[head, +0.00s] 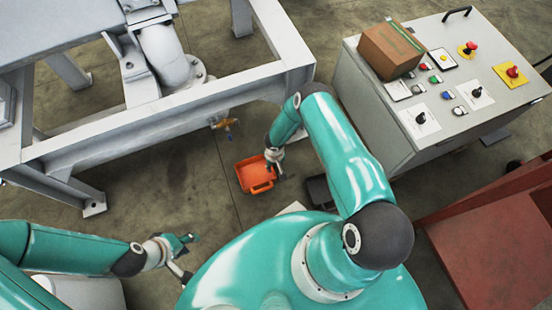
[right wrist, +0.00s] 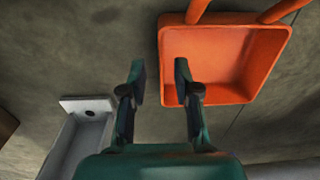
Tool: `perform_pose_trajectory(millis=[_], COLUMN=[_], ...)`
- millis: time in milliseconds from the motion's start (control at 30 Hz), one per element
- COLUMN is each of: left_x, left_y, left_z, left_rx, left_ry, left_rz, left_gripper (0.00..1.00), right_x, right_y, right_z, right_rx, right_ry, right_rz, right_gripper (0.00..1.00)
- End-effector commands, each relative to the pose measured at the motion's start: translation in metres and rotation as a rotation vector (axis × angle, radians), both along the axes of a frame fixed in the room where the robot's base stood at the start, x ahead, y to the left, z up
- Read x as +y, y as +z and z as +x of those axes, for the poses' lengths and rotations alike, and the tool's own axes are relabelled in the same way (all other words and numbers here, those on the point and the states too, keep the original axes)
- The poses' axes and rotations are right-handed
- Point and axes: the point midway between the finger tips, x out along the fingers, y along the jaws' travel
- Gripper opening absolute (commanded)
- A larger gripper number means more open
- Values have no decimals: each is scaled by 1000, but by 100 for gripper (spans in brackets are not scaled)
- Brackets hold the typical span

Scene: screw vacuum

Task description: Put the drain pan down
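My right gripper (head: 275,160) is at the pan's right side in the head view. In the wrist view my right gripper (right wrist: 160,82) has its fingers apart, with the pan's left edge showing in the gap. I cannot tell whether they touch. My left gripper (head: 189,257) is open and empty, away from the pan.
A grey metal frame (head: 150,120) carries a pipe (head: 165,58). A control cabinet (head: 385,110) with buttons and a cardboard box (head: 390,50) stands at right. A red-brown structure (head: 480,250) is at lower right. Bare floor (head: 180,180) lies left of the pan.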

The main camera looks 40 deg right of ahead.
Motion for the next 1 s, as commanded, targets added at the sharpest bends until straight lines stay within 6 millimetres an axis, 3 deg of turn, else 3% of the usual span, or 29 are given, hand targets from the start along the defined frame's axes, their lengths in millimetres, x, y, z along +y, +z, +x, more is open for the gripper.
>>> perform_pose_trajectory(millis=[33,100,367,467,567,700,800,1000], left_x=[0,0,0,0,0,0,0,0], left_y=[12,19,28,28,28,28,28,28], left_z=[0,0,0,0,0,0,0,0], left_rx=[0,0,0,0,0,0,0,0], left_ry=[0,0,0,0,0,0,0,0], left_rz=[0,0,0,0,0,0,0,0], left_gripper=[40,40,40,40,40,40,40,40], right_x=[0,-1,3,21,54,110,138,155], right_y=[18,29,56,69,95,154,197,259], right_z=[0,0,-2,-8,-22,-48,-69,-112], right_rx=[0,0,4,16,32,28,-2,-50], right_ry=[-1,1,1,15,32,52,51,45], right_rz=[0,0,12,65,163,321,383,372], right_gripper=[31,31,31,31,31,31,31,31])
